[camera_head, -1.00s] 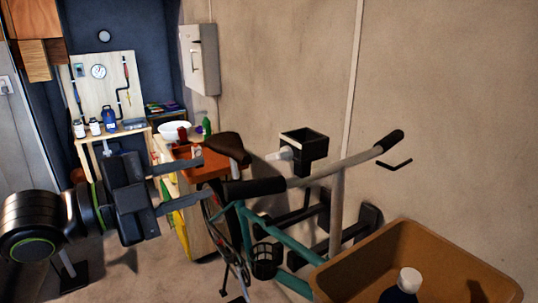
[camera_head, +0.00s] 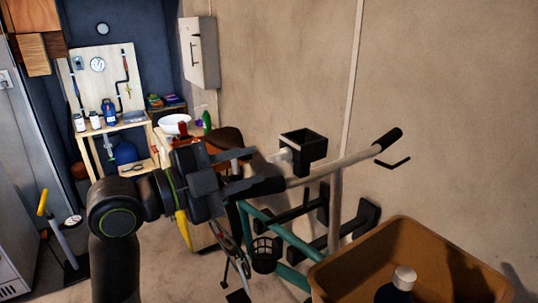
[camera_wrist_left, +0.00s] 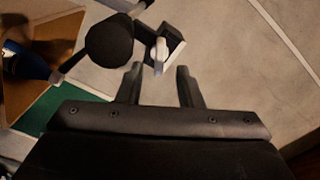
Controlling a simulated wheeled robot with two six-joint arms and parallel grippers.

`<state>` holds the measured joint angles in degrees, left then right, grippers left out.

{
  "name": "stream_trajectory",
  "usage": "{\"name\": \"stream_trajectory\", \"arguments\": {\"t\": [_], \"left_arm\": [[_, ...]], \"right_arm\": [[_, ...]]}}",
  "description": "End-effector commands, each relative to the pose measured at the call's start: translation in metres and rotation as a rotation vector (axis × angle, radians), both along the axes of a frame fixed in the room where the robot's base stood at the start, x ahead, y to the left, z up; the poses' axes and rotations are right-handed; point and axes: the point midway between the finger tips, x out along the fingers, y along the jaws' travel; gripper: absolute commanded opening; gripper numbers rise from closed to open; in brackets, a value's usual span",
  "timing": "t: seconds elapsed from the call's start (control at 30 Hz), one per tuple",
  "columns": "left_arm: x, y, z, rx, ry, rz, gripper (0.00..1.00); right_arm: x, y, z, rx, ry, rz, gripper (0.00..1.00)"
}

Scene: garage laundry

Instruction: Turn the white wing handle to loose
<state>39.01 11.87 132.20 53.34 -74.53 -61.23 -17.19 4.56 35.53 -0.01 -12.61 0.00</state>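The white wing handle (camera_head: 279,156) sticks out to the left from a black box-shaped mount (camera_head: 304,145) above the bicycle handlebar. In the left wrist view the white handle (camera_wrist_left: 160,54) lies just beyond the fingertips, in line with the gap between them. My left gripper (camera_head: 254,170) is open and empty, a little left of the handle and apart from it. Both its fingers (camera_wrist_left: 158,76) show in the left wrist view with a clear gap. My right gripper is not in view.
A black handlebar grip (camera_head: 262,187) lies close by the lower finger. A teal bicycle frame (camera_head: 286,240) hangs on black wall brackets. A brown tub (camera_head: 370,255) with a dark, white-capped bottle stands at lower right. A workbench (camera_head: 128,126) is at back left.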

Motion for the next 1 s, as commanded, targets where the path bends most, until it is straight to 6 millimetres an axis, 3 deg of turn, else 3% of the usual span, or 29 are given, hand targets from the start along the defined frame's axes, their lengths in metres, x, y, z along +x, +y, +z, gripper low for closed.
{"name": "stream_trajectory", "arguments": {"t": [0.4,0.83,1.0], "left_arm": [[0.024,-0.034,0.001,-0.001,0.003,-0.001,0.33],[0.028,-0.039,0.000,0.002,0.000,-0.001,0.33],[0.028,-0.039,0.000,0.001,0.001,-0.001,0.12]], "right_arm": [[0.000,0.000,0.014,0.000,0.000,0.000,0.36],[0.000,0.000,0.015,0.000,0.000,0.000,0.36],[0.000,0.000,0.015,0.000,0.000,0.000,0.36]]}}
